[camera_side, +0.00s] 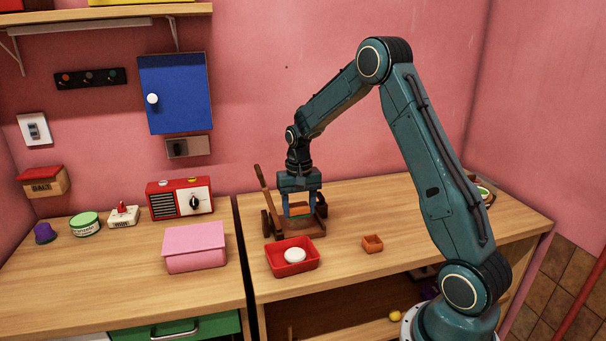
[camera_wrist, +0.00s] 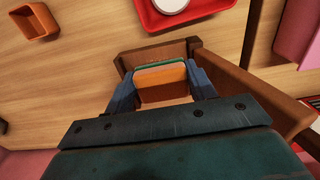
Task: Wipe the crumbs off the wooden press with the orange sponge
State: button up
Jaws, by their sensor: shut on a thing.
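The wooden press (camera_side: 308,231) stands on the right-hand counter near the wall, with a long brown handle (camera_side: 262,180) tilted up at its left. In the wrist view its board (camera_wrist: 150,54) lies below my gripper and a brown part slopes at the right. My gripper (camera_side: 299,208) points down over the press, its blue fingers shut on the orange sponge (camera_wrist: 160,76), which has a green edge. The sponge is low over the board; I cannot tell whether it touches. No crumbs can be made out; the sponge and gripper hide part of the board.
A red tray (camera_side: 275,272) with a white round thing (camera_side: 295,255) stands just in front of the press. A small orange-brown box (camera_side: 372,243) is to its right. A pink box (camera_side: 195,248) and a red radio (camera_side: 163,207) stand left.

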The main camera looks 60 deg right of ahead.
jog(key=shift+r, duration=1.25)
